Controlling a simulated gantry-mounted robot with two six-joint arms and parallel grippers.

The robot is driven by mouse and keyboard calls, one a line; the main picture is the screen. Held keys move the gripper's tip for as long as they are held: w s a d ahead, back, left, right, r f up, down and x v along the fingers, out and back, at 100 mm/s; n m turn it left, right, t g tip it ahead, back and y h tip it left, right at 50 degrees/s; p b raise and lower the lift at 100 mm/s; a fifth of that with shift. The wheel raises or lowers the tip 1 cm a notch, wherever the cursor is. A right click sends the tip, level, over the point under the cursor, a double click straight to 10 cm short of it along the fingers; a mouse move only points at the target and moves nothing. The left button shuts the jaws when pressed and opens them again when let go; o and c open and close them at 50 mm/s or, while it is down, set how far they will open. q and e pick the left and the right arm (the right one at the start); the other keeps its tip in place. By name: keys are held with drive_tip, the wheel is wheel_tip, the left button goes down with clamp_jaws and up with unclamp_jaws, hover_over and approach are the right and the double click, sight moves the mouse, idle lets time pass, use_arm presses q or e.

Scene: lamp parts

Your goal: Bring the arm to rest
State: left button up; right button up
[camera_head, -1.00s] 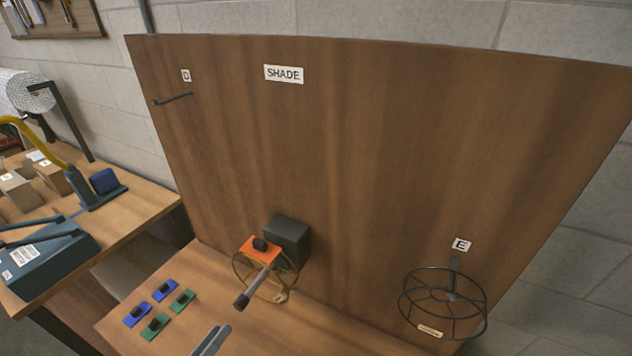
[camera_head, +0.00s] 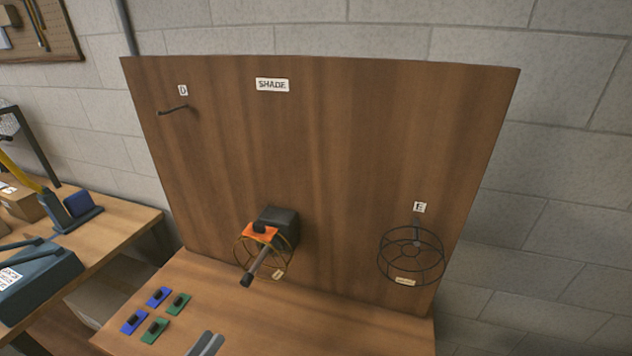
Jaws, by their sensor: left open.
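The rest of that arm is out of frame. My right gripper is not in view. A yellow wire shade frame (camera_head: 237,262) is at the dark block (camera_head: 284,222) on the brown board, with an orange plate (camera_head: 260,233) and a grey rod (camera_head: 252,273) in front. A black wire shade frame (camera_head: 441,262) hangs under label E (camera_head: 420,207).
Blue and green pieces with black knobs (camera_head: 157,297) lie on the bench left of my gripper. The tall brown board (camera_head: 340,150) stands behind, with an empty peg (camera_head: 173,110) under label D. A side table (camera_head: 110,230) with tools is at the left.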

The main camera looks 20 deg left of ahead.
use_arm(q)
drive_tip(key=w+d+r+m+t+h, duration=0.15)
drive_tip(key=d+r+m+h, duration=0.35)
drive_tip(key=r, duration=1.1)
drive_tip(key=d+r+m+t+h, duration=0.2)
drive_tip(key=d+r+m, duration=0.45)
drive_tip(key=r, duration=0.95)
drive_tip(key=s+a+r+n+t+y+p, duration=0.2)
drive_tip(key=r+y+p, duration=0.2)
drive_tip(key=r+p, duration=1.1)
drive_tip(key=s+a+r+n+t+y+p, duration=0.1)
drive_tip(key=a+r+n+t+y+p, duration=0.2)
drive_tip(key=r+p, duration=1.25)
wheel_tip(320, 180, down, 54)
drive_tip(key=y+b, duration=0.1)
drive_tip(key=b, duration=6.1)
drive_tip(key=shift+d+f+m, duration=0.2)
drive_tip(key=shift+d+m, duration=0.15)
drive_tip(key=shift+d, duration=0.05)
